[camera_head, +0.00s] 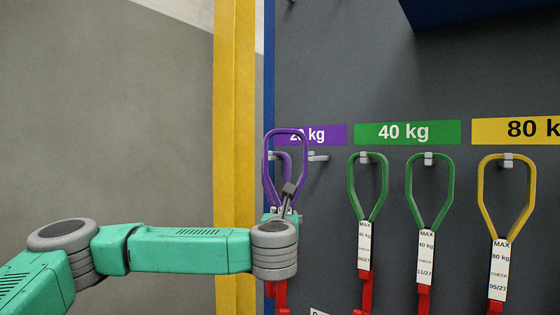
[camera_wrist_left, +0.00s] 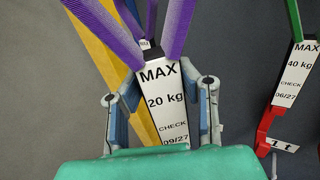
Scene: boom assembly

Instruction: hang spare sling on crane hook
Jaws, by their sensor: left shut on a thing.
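A purple sling (camera_head: 304,165) with a wide loop stands upright in front of the rack, partly covering the 20 kg label. My left gripper (camera_head: 283,213) is shut on its tag, just below the loop. In the left wrist view the tag (camera_wrist_left: 165,103) reads MAX 20 kg, CHECK 09/27, and sits between the two fingers. A second purple sling (camera_head: 274,172) hangs behind the held one, mostly hidden by it and by my arm. No crane hook shows in either view. My right gripper is not in view.
A grey peg (camera_head: 318,157) under the purple label (camera_head: 335,134) is bare. Green 40 kg slings (camera_head: 350,190) and a yellow 80 kg sling (camera_head: 481,190) hang to the right. A yellow post (camera_head: 234,120) stands at the rack's left edge. The wall left of it is clear.

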